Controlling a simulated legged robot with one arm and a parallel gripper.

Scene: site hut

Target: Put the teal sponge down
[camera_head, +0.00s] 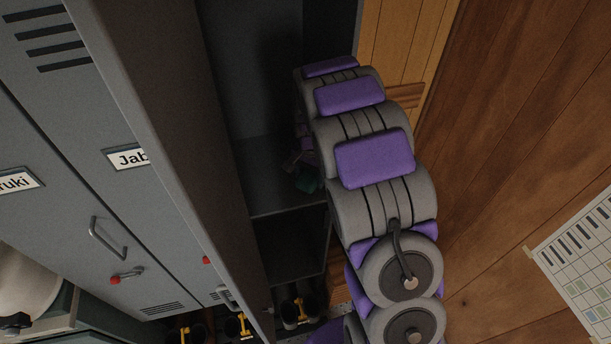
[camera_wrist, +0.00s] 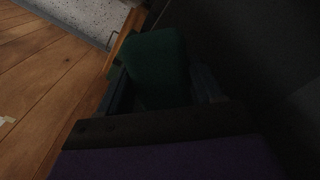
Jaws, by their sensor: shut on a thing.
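The teal sponge (camera_wrist: 158,55) is dark and shadowed in the wrist view, between the two fingers of my gripper (camera_wrist: 160,85). My gripper is shut on it. In the head view the sponge (camera_head: 308,180) shows as a small teal patch deep inside the open locker (camera_head: 262,165), just above the shelf (camera_head: 290,206). My gripper there is mostly hidden in shadow behind my arm. I cannot tell whether the sponge touches the shelf.
The open locker door (camera_head: 165,150) stands left of my arm. Closed grey lockers with name labels (camera_head: 126,158) are further left. Dark boots (camera_head: 292,308) stand below the shelf. A wooden wall (camera_head: 510,150) with a paper chart (camera_head: 590,260) is on the right.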

